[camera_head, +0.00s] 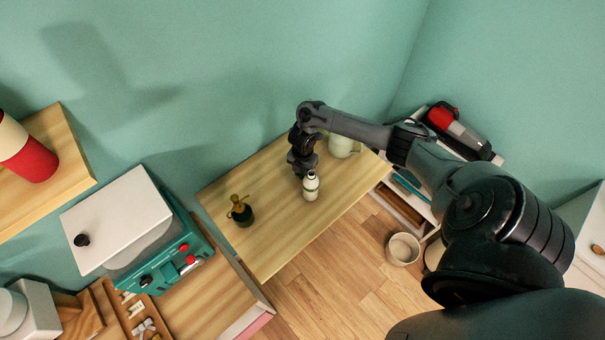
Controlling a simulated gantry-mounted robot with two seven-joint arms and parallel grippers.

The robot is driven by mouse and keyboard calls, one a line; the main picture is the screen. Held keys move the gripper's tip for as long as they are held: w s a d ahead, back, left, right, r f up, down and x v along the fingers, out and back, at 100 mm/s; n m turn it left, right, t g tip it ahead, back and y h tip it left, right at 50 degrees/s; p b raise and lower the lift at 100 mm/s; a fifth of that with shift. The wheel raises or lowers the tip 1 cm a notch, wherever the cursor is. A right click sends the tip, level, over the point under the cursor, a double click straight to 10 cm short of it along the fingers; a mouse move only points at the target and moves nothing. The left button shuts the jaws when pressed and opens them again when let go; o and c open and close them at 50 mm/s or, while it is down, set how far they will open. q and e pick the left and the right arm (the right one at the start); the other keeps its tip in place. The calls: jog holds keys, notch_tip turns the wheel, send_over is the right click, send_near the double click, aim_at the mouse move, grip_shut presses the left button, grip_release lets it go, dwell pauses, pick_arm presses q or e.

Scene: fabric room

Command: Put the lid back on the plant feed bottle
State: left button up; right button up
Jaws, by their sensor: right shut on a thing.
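The plant feed bottle (311,189) is small and whitish. It stands upright near the middle of the wooden table. My right gripper (302,173) points down at the bottle's top, just behind and to the left of its neck as seen here. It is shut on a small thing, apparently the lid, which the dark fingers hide. I cannot tell whether the held lid touches the bottle's neck. No loose lid shows on the table. My left gripper is not in view.
A dark green mister with a brass top (241,212) stands left on the wooden table (270,240). A pale green jug (341,146) stands behind, right of my gripper. The table's front is clear. A teal machine (165,262) is at lower left, a round bin (403,249) on the floor.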

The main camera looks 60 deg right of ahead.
aim_at(302, 174)
jog(key=shift+r, duration=0.1)
jog(key=shift+r, duration=0.75)
notch_tip(302, 174, up, 3)
jog(key=shift+f, duration=0.15)
jog(key=s+r, duration=0.6)
jog(key=s, duration=0.5)
jog(key=shift+s+r, duration=0.3)
jog(key=shift+d, duration=0.1)
